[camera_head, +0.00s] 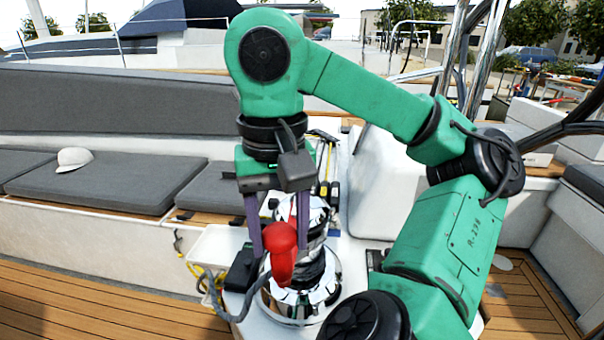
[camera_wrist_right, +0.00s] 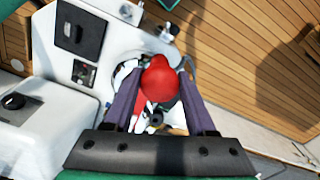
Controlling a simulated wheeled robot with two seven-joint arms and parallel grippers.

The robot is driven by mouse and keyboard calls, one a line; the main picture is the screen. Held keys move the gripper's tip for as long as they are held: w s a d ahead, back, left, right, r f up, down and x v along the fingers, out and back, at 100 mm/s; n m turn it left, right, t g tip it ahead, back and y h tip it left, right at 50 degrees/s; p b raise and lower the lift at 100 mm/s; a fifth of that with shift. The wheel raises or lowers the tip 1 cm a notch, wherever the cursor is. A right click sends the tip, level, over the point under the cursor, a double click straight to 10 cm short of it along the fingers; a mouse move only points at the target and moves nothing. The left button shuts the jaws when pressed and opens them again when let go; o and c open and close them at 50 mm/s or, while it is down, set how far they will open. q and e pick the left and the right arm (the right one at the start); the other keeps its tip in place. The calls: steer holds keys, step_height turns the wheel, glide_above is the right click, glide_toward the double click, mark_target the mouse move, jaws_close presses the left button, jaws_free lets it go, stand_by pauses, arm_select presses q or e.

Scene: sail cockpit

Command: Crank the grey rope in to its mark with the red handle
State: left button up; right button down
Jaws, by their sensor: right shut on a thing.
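The red handle (camera_head: 283,256) stands over the chrome winch (camera_head: 318,285) on the white cockpit pedestal. My right gripper (camera_head: 280,248) has a purple finger on each side of the handle's red grip and is shut on it. In the right wrist view the red grip (camera_wrist_right: 160,80) sits between the two fingers of my right gripper (camera_wrist_right: 159,76). The grey rope (camera_head: 240,313) runs around the winch's lower part and off to the left. I cannot make out its mark. My left gripper is out of view.
A white bin (camera_head: 212,246) with yellow and dark ropes stands left of the winch. Tools (camera_head: 326,185) lie behind it. Grey cushions (camera_head: 110,182) with a white cap (camera_head: 75,159) line the bench. The wooden floor (camera_head: 90,310) at left is clear.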

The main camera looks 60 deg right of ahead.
steer(key=w+m+p, duration=0.1)
steer(key=w+p, duration=0.1)
steer(key=w+m+p, duration=0.1)
steer(key=p, duration=0.1)
steer(key=shift+w+a+f, duration=0.15)
steer(key=shift+w+a, duration=0.25)
steer(key=w+m+p, duration=0.5)
steer(key=w+p, duration=0.3)
steer(key=p, duration=0.1)
steer(key=shift+w+d+p, duration=0.35)
steer(key=shift+w+d, duration=0.05)
steer(key=shift+d, duration=0.05)
